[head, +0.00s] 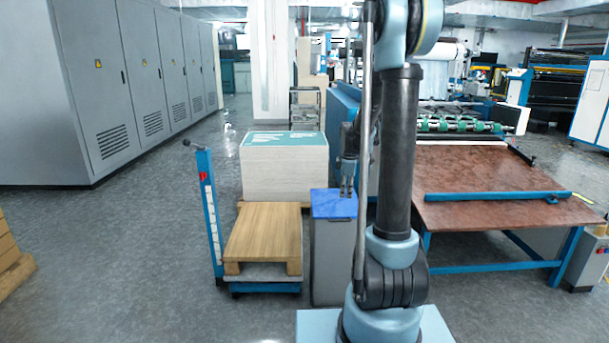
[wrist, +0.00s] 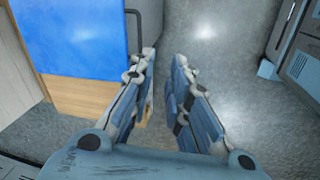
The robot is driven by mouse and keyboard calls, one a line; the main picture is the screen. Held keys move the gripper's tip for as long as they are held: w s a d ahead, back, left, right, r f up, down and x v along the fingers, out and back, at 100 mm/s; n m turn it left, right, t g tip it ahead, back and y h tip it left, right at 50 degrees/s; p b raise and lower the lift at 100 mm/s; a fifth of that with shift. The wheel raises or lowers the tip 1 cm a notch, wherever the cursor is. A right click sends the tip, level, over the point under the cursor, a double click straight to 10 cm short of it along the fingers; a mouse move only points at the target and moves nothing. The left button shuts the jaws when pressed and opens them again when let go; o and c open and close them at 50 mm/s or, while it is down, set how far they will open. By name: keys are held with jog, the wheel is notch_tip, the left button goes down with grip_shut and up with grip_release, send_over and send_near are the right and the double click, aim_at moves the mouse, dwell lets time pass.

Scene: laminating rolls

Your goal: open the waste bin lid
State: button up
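The waste bin (head: 328,262) is a tall grey box standing on the floor in the head view. Its blue lid (head: 330,208) lies flat on top, closed. In the wrist view the blue lid (wrist: 72,40) fills the upper left, with a thin dark bar (wrist: 138,22) bent around its right edge. My gripper (head: 346,192) points down over the right part of the lid in the head view. In the wrist view my gripper (wrist: 164,60) has a gap between its fingers with nothing in it. The fingertips are beside the lid's right edge; I cannot tell if the left one touches.
A wooden pallet (head: 262,236) on a blue lift cart stands left of the bin, with a white stack (head: 284,168) behind. A brown-topped table (head: 490,195) with blue legs stands right. Grey cabinets (head: 110,90) line the left.

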jog(key=s+r+m, duration=0.3)
jog(key=s+m, duration=0.1)
jog(key=s, duration=0.6)
jog(key=s+r+m, duration=0.3)
jog(key=s+m, duration=0.1)
jog(key=s, duration=0.6)
jog(key=s+f+m, duration=0.3)
jog(key=s+m, duration=0.1)
jog(key=s, duration=0.4)
jog(key=s+f+m, duration=0.3)
jog(key=s, duration=0.6)
jog(key=w+r+n, duration=0.4)
jog(key=w+r, duration=0.1)
jog(key=w, duration=0.4)
jog(key=n, duration=1.3)
send_over(342, 216)
jog(key=s, duration=0.7)
notch_tip(342, 216, down, 5)
jog(key=w+f, duration=0.1)
jog(key=f, duration=0.4)
jog(key=w+f, duration=0.1)
jog(key=f, duration=0.5)
jog(key=w+f, duration=0.1)
jog(key=f, duration=0.4)
jog(key=shift+w+a+f, duration=0.25)
jog(key=shift+a+f, duration=0.1)
